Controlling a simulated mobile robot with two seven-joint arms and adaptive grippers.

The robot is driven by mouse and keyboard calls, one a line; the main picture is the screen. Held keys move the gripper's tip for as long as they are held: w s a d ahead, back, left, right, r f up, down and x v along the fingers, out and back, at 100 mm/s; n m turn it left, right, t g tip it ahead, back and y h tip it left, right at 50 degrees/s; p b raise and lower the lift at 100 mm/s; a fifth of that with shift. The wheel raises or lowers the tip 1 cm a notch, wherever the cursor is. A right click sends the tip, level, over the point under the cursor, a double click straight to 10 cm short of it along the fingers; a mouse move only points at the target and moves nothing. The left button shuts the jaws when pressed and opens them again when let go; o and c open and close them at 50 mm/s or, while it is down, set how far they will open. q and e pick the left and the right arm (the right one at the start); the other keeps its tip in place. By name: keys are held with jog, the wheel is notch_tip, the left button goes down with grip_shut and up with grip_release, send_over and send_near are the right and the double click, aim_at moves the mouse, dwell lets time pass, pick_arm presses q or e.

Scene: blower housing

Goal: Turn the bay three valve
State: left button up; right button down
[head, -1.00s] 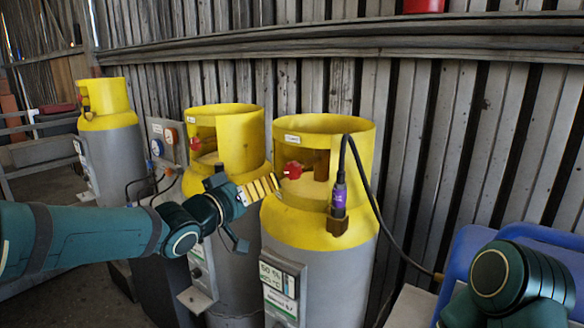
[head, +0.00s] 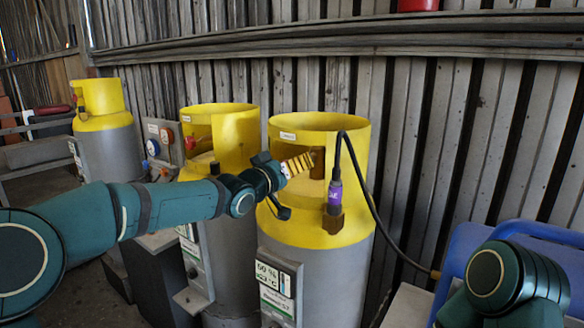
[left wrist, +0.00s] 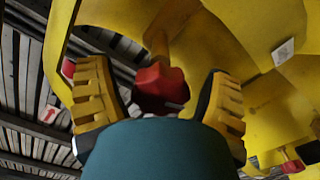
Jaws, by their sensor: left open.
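The nearest yellow-topped grey cylinder (head: 318,228) stands in the middle of the head view, with an opening in its yellow collar. My left gripper (head: 303,163) is at that opening and covers the valve there in the head view. In the left wrist view the red valve knob (left wrist: 160,84) sits between the two spread yellow-ribbed fingers of the left gripper (left wrist: 158,92). The fingers are open, one on each side of the knob; I cannot tell whether either touches it. The bay number is not readable. Only my right arm's links show at lower right; its gripper is out of view.
A purple-labelled connector (head: 334,196) with a black cable stands on the nearest cylinder's front, right of the gripper. A second cylinder (head: 238,133) with a red knob stands left, a third (head: 103,125) further back. A blue object (head: 463,250) is at right. The plank wall is behind.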

pick_arm(q)
jog(key=c, duration=1.3)
jog(key=shift+o, duration=0.2)
jog(key=shift+m, duration=0.3)
jog(key=m+b, duration=0.1)
jog(key=m, duration=0.3)
jog(key=shift+m, duration=0.4)
jog(key=m+b, duration=0.1)
jog(key=m, duration=0.3)
jog(key=shift+d+m, duration=0.1)
jog(key=shift+m, duration=0.2)
jog(key=m+b, duration=0.2)
jog(key=m, duration=0.4)
jog(key=m+b, duration=0.1)
jog(key=m, duration=0.4)
jog(key=shift+f+b, duration=0.1)
jog(key=shift+b, duration=0.25)
jog(key=shift+m, duration=0.4)
